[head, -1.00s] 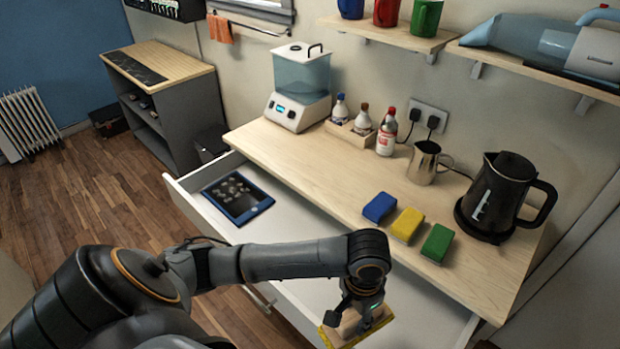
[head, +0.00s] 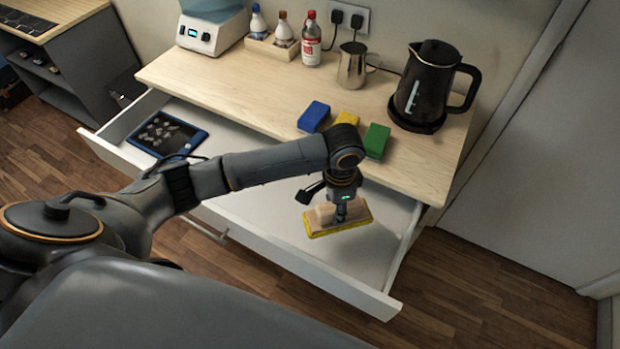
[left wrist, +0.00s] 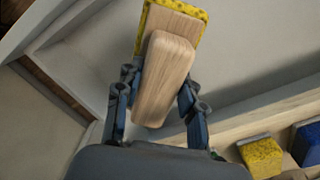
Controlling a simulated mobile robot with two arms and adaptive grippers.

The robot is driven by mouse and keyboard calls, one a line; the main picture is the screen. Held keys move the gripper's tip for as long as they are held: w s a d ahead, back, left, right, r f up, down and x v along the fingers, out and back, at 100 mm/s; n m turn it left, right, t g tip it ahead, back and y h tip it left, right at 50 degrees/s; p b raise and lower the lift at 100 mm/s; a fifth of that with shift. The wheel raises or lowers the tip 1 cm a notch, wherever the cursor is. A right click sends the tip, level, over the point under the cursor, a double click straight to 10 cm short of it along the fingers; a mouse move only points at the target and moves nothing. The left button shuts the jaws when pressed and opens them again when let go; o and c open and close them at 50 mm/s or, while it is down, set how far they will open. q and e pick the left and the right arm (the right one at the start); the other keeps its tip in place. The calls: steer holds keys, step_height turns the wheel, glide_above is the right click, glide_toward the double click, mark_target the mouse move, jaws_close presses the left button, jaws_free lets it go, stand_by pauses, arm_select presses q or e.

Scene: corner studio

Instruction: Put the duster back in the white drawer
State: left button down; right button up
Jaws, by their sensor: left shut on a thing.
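The duster (head: 338,217) has a light wooden block handle and a yellow pad underneath. My left gripper (head: 340,208) is shut on the handle, and the duster hangs over the right part of the open white drawer (head: 270,215). The left wrist view shows the handle (left wrist: 165,80) between my two fingers, with the yellow pad (left wrist: 204,30) beyond it. I cannot tell how far the pad is above the drawer floor. My right gripper is not in view.
A blue tablet-like case (head: 166,135) lies in the drawer's left part. Blue (head: 314,116), yellow (head: 346,119) and green (head: 376,141) sponges lie on the wooden top (head: 230,85), near a black kettle (head: 432,85). The drawer's middle is clear.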

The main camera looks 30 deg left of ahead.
mark_target(333, 226)
arm_select(q)
step_height(333, 226, down, 9)
steer(key=shift+f+p, duration=0.2)
steer(key=shift+p, duration=0.1)
steer(key=shift+f, duration=0.1)
steer(key=c, duration=0.8)
jaws_free()
step_height(333, 226, up, 12)
steer(key=shift+r, duration=0.15)
